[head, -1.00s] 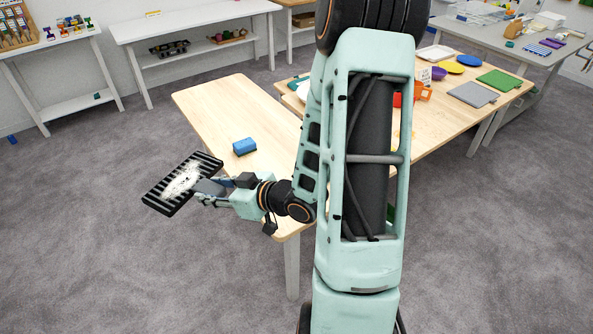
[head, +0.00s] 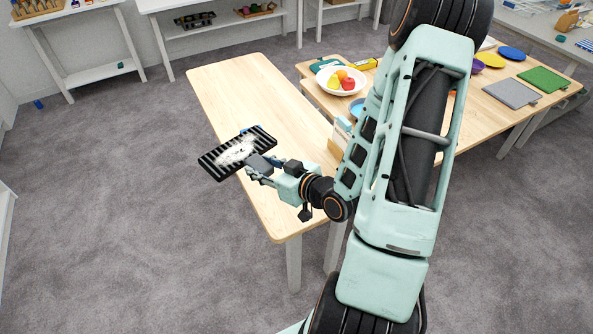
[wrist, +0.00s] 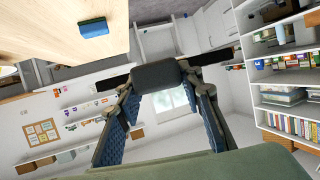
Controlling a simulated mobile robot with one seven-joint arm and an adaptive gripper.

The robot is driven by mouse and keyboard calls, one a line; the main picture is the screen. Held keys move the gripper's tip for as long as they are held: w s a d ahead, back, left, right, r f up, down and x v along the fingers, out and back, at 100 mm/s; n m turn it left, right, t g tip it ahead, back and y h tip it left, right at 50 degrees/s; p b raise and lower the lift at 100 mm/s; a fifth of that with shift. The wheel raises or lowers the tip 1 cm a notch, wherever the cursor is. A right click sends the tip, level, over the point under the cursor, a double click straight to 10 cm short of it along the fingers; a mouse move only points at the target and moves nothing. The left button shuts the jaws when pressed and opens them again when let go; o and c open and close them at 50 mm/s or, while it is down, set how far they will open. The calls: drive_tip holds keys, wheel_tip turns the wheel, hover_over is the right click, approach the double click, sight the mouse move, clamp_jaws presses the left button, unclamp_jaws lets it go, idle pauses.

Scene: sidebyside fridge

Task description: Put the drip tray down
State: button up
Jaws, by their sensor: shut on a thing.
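The drip tray (head: 222,157) is a flat black slatted rectangle with a white splotch in its middle. My gripper (head: 259,164) is shut on the tray's near right side and holds it in the air. In the head view the tray overlaps the left edge of the light wooden table (head: 285,150); it does not appear to rest on it. In the wrist view the tray (wrist: 112,81) shows nearly edge-on as a dark strip beyond my fingers. A blue sponge lies on the tabletop in the wrist view (wrist: 93,27); in the head view the tray mostly hides it.
The near table has a wide bare top. A white bowl of fruit (head: 326,90) stands on the second table behind it. Boards and plates lie further right. My arm hides part of both tables. Open grey floor lies to the left.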

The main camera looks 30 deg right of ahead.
drive_tip(key=s+d+f+m+h, duration=0.3)
drive_tip(key=d+f+h, duration=0.1)
drive_tip(key=d+f, duration=0.3)
drive_tip(key=w+d+f+b, duration=0.3)
drive_tip(key=w+d+b, duration=0.1)
drive_tip(key=b, duration=1.1)
drive_tip(key=shift+w+f+t, duration=0.15)
drive_tip(key=shift+w+t, duration=0.1)
drive_tip(key=shift+t, duration=0.05)
drive_tip(key=shift+w+d+f+b, duration=0.1)
drive_tip(key=shift+d+f+b, duration=0.1)
drive_tip(key=shift+b, duration=1.05)
drive_tip(key=w+d+f, duration=0.1)
drive_tip(key=f, duration=0.1)
drive_tip(key=w+d+f, duration=0.2)
drive_tip(key=w+d+f+b, duration=0.1)
drive_tip(key=w+f, duration=0.1)
drive_tip(key=shift+d, duration=0.2)
drive_tip(key=shift+w+d+f, duration=0.1)
drive_tip(key=shift+w+f, duration=0.1)
drive_tip(key=shift+f, duration=1.6)
drive_tip(key=shift+f, duration=0.1)
